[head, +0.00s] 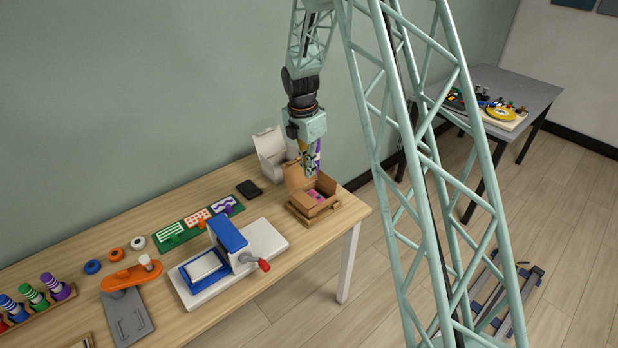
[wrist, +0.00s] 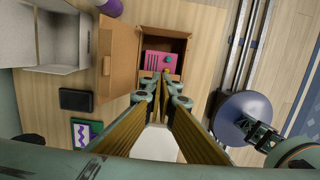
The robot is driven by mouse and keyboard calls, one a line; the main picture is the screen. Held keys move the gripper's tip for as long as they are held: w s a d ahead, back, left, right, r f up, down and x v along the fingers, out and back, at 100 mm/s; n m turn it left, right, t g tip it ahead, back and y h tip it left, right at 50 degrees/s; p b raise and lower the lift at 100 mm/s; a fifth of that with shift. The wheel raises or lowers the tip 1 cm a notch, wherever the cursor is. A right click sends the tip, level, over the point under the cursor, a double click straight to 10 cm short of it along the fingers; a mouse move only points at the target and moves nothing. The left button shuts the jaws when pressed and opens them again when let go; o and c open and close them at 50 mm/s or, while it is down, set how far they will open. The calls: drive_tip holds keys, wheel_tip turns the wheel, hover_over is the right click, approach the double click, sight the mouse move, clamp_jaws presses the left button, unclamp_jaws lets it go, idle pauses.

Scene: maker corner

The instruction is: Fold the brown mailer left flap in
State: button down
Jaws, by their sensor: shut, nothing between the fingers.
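The brown mailer (head: 318,210) stands open near the right end of the wooden table. A pink item (wrist: 162,63) lies inside it. In the wrist view, a large brown panel (wrist: 118,58) stands open on the mailer's left side, and the mailer's cavity (wrist: 178,42) lies to its right. My gripper (head: 309,172) is above the mailer, pointing down, shut and empty. In the wrist view, the fingertips (wrist: 161,78) overlap the mailer's near edge and hide part of it. I cannot tell whether they touch it. The smaller flaps are hard to make out.
A white open box (head: 270,152) stands behind the mailer, with a purple object (head: 318,152) nearby. A black box (head: 249,189) lies to the left. A white-based press with a blue top (head: 228,234) stands farther left. The table's right edge is close to the mailer.

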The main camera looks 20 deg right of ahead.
wheel_tip(320, 180, up, 5)
drive_tip(key=shift+r, duration=0.15)
idle(0.8)
drive_tip(key=s+a+r+m+t, duration=0.15)
drive_tip(key=s+r+m, duration=0.25)
drive_tip(key=s+r, duration=0.4)
drive_tip(key=s+a+r+m, duration=0.3)
drive_tip(key=s+r, duration=0.4)
drive_tip(key=r, duration=0.2)
drive_tip(key=s+a+r+m, duration=0.2)
drive_tip(key=s+r+m, duration=0.2)
drive_tip(key=s+r, duration=0.4)
drive_tip(key=s+a+r+m+t+b, duration=0.1)
drive_tip(key=s+m, duration=0.4)
drive_tip(key=s, duration=1)
drive_tip(key=s+a+r+m+t+y+b, duration=0.1)
drive_tip(key=s+a+r+m, duration=0.2)
drive_tip(key=s, duration=1.2)
drive_tip(key=shift+a+m, duration=0.15)
drive_tip(key=shift+m, duration=1.25)
